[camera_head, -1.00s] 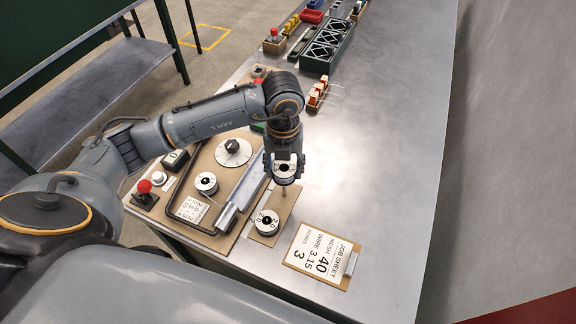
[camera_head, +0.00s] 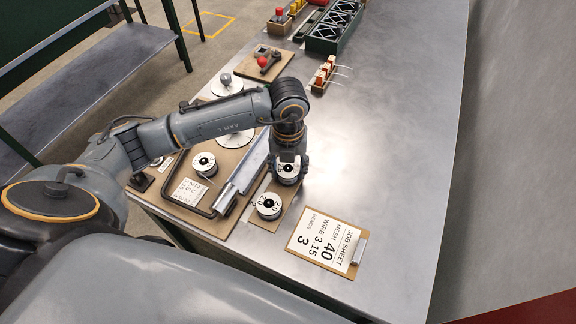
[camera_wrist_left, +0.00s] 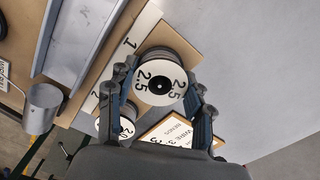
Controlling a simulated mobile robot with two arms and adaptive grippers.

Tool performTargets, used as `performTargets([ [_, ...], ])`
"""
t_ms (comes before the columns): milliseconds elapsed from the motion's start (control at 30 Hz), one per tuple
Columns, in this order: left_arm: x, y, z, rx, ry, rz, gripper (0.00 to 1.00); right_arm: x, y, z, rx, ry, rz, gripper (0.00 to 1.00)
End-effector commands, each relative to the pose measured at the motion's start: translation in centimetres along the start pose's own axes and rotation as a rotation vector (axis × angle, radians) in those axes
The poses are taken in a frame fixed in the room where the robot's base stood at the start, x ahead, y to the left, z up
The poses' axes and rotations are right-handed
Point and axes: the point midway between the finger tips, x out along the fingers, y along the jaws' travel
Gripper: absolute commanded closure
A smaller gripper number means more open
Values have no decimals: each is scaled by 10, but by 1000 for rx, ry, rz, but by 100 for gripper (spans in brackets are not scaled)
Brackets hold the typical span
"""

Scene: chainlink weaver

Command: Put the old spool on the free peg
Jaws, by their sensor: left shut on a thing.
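My left gripper (camera_head: 288,164) points down and is shut on a round spool (camera_head: 288,174) with a white face marked 2.5. The spool (camera_wrist_left: 161,83) also shows between the fingers in the left wrist view. It is over the far end of the narrow brown peg board (camera_head: 291,209); the peg under it is hidden, and I cannot tell whether it rests on the board. A spool marked 2.0 (camera_head: 269,206) stands on the board's near end. Another white-faced spool (camera_head: 204,164) stands on the machine plate to the left. My right gripper is not in view.
A job sheet clipboard (camera_head: 324,246) lies right of the peg board. A grey metal rail (camera_head: 241,180) runs close along its left. Orange-topped pieces (camera_head: 322,74) and a dark green crate (camera_head: 333,30) stand farther back. The table's right side is clear.

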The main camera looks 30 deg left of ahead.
Motion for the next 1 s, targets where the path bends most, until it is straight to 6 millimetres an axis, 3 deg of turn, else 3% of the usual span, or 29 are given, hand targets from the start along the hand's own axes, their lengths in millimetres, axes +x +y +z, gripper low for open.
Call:
performTargets([
  [300, 2, 0, 0, 0, -1, -1, 94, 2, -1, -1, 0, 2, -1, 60],
  [333, 2, 0, 0, 0, -1, -1, 47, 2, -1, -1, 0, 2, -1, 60],
  [467, 2, 0, 0, 0, -1, -1, 22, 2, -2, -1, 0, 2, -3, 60],
  [800, 1, 0, 0, -1, 0, 0, 22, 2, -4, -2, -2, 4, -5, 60],
  [1000, -23, 0, 1, 0, -4, -2, 22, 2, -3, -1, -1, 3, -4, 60],
])
